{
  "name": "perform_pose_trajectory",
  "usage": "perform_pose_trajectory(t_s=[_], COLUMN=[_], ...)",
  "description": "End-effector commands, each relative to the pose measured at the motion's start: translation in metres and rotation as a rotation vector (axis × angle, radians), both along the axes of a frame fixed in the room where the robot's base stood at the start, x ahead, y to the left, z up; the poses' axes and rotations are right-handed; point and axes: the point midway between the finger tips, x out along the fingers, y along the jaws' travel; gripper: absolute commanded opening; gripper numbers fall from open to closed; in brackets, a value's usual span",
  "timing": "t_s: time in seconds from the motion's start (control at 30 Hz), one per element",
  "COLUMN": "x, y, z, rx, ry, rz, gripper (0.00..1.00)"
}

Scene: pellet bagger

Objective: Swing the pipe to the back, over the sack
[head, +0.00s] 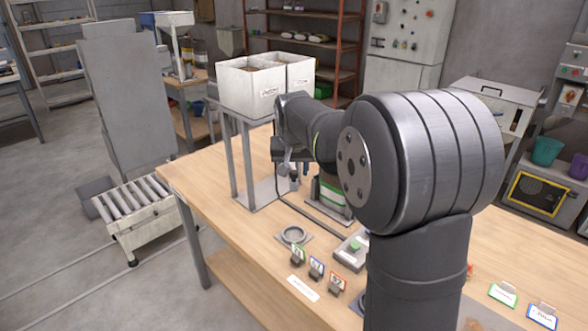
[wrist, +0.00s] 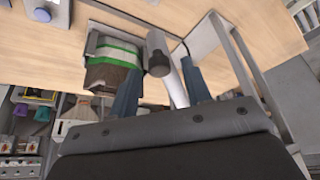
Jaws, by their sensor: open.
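The pale grey pipe (wrist: 172,88) runs between my fingers in the wrist view, with a dark round knob (wrist: 158,63) on it. My gripper (wrist: 162,95) is open, one bluish finger on each side of the pipe, apart from it as far as I can see. In the head view my gripper (head: 294,172) is under the white twin bins, and the pipe's end (head: 285,166) shows small beside it. The sack, brown with a green and white band (wrist: 113,66), stands beside the pipe. In the head view the sack (head: 331,194) is partly hidden by my arm.
The twin bins (head: 250,88) stand on a grey metal frame (head: 239,160) close to my gripper. A ring on a plate (head: 293,235), a box with a green button (head: 354,246) and several small tag cards lie nearer on the table (head: 225,220). A roller conveyor (head: 130,200) stands left.

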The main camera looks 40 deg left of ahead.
Motion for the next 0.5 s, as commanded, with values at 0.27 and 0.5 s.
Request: perform_pose_trajectory(t_s=[0.27, 0.5], x=[0.0016, 0.0015], y=[0.0013, 0.0012], z=[-0.0049, -0.0047], rx=[0.0, 0.0], ry=[0.0, 0.0], rz=[0.0, 0.0], gripper=[0.44, 0.15])
